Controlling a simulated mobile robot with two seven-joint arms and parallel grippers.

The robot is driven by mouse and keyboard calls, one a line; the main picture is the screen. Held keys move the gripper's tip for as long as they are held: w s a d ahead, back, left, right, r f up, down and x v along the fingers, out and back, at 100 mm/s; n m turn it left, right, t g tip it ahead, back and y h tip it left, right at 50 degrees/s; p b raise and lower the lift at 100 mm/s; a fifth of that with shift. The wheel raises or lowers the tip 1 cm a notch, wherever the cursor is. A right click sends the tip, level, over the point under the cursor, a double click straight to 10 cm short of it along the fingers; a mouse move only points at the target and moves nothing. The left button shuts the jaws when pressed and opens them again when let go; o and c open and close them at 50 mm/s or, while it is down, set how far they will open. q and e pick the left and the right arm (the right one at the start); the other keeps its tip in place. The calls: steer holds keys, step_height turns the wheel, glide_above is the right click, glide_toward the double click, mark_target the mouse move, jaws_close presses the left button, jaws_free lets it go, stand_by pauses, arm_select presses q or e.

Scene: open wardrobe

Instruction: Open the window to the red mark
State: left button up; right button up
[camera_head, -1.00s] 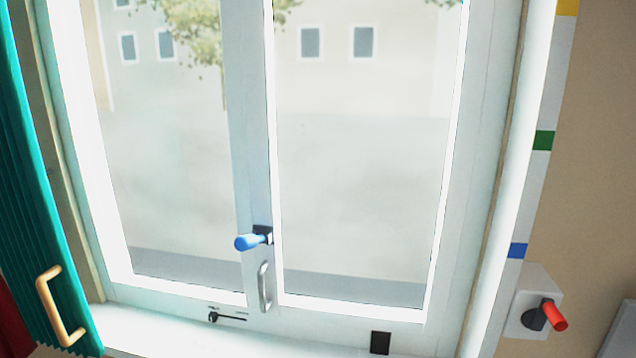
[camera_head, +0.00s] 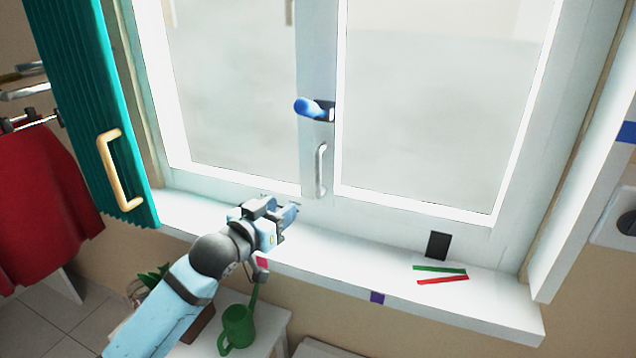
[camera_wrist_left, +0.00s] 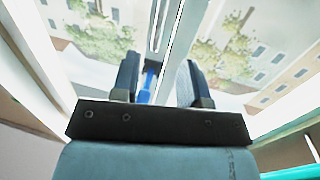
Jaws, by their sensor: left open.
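The white-framed window (camera_head: 330,205) looks closed, with two glass panes. A blue lever handle (camera_head: 312,108) sits on its middle frame, pointing left, above a silver pull handle (camera_head: 321,170). A red strip (camera_head: 443,280) lies on the sill at the right, beside a green strip (camera_head: 440,268). My left gripper (camera_head: 290,212) is open and empty, over the sill, lower left of the pull handle and apart from it. In the left wrist view the blue lever (camera_wrist_left: 147,82) shows between the open fingers (camera_wrist_left: 158,78), some distance beyond them. My right gripper is out of view.
A teal shutter (camera_head: 85,90) with a wooden handle (camera_head: 120,170) stands at the left. The white sill (camera_head: 340,262) has a black block (camera_head: 437,245) at the right. Below are a green watering can (camera_head: 237,328) and a plant (camera_head: 150,280). Red clothing (camera_head: 40,190) hangs at far left.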

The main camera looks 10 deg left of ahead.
mark_target(317, 166)
arm_select(q)
steer(key=w+d+r, duration=0.1)
steer(key=w, duration=0.3)
steer(key=w+d+r, duration=0.1)
steer(key=w+d, duration=0.1)
steer(key=w, duration=0.3)
steer(key=w+d+r, duration=0.1)
steer(key=w+d, duration=0.1)
steer(key=w, duration=0.2)
steer(key=shift+w+d+r, duration=0.1)
steer(key=shift+w+r, duration=0.15)
steer(key=shift+w, duration=0.15)
steer(key=shift+p, duration=0.3)
jaws_close()
